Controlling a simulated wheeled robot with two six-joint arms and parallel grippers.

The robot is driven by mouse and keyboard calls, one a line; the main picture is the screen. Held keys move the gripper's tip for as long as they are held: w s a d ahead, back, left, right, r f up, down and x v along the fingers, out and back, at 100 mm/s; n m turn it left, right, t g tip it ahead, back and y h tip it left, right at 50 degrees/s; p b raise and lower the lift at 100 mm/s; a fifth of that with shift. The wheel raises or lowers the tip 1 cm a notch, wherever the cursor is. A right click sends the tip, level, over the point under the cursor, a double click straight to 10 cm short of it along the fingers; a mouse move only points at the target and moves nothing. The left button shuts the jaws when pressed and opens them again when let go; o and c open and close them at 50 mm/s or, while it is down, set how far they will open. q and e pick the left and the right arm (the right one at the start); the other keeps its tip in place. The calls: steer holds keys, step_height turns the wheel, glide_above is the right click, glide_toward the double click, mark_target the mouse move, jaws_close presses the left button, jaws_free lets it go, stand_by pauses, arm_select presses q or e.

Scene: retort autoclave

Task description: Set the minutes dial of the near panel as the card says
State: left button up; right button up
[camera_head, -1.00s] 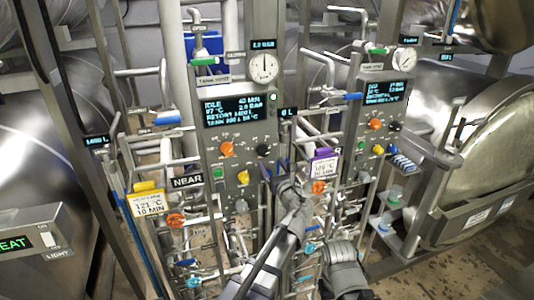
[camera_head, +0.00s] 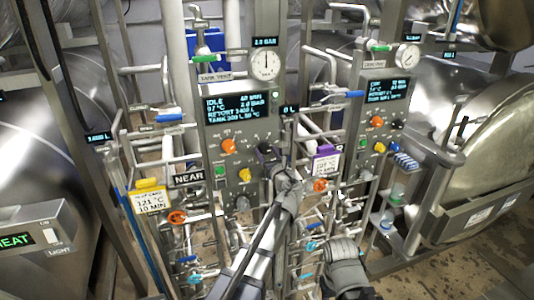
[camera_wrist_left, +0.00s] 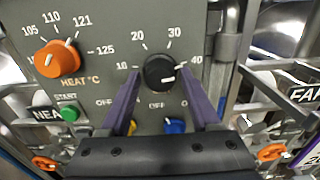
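The minutes dial is a black knob (camera_wrist_left: 160,72) on the grey near panel (camera_wrist_left: 90,20). It also shows in the head view (camera_head: 265,148), partly covered by my gripper. Its white mark points right, a little below the 40. My left gripper (camera_wrist_left: 159,74) is open, its purple fingers on either side of the knob, with small gaps showing. In the head view the left gripper (camera_head: 271,163) is at the panel. The yellow-topped card (camera_head: 151,202) by the NEAR sign reads 121 °C, 10 MIN.
The orange heat knob (camera_wrist_left: 57,59) and green start button (camera_wrist_left: 70,113) are left of the minutes dial. A yellow knob (camera_head: 244,175) and a blue knob (camera_wrist_left: 175,126) sit below it. Pipes and valves crowd around. The far panel (camera_head: 384,92) stands to the right.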

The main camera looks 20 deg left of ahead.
arm_select(q)
jaws_close()
